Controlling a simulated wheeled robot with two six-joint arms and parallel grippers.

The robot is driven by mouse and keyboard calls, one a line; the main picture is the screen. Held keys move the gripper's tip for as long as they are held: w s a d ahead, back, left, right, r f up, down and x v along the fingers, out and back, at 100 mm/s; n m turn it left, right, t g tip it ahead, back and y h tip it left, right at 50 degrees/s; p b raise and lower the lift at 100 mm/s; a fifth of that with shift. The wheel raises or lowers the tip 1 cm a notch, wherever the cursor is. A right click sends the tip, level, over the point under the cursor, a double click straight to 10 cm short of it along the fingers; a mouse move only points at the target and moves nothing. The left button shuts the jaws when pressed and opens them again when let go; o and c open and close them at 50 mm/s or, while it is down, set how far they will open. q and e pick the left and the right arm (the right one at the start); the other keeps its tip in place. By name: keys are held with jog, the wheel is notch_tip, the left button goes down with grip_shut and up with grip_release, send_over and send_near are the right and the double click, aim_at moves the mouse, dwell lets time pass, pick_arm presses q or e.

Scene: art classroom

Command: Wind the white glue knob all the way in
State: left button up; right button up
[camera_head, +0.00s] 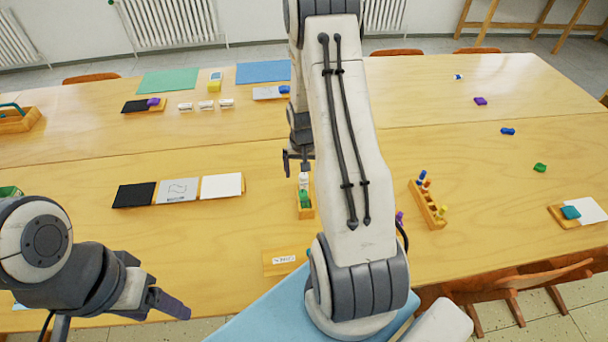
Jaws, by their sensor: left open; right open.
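A small wooden holder (306,211) stands in the middle of the near table. In it are a white piece (303,178), which looks like the white glue stick, and a green piece (305,198) in front of it. The knob itself is too small to make out. My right gripper (297,163) points down at the far end of the holder, close above the white piece; its jaws are open, and I cannot tell whether they touch it. My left gripper (170,303) is open and empty at the lower left, away from the holder.
My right arm hides the table right of the holder; a purple piece (400,217) shows beside it. A wooden block with coloured pegs (428,205) stands further right. A wooden card block (285,261) lies in front. Black, grey and white sheets (222,186) lie left.

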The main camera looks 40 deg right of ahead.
jog(key=shift+f+m+b, duration=0.15)
jog(key=shift+m+b, duration=1.55)
jog(key=shift+m, duration=0.1)
jog(key=shift+m+g+h+b, duration=0.3)
jog(key=shift+m+b, duration=0.75)
jog(key=shift+m, duration=0.25)
jog(key=m+b, duration=0.2)
jog(key=m, duration=0.1)
jog(key=shift+m+g, duration=0.3)
jog(key=shift+m, duration=0.6)
jog(key=c, duration=1.4)
jog(key=shift+c, duration=0.2)
jog(key=shift+r, duration=0.2)
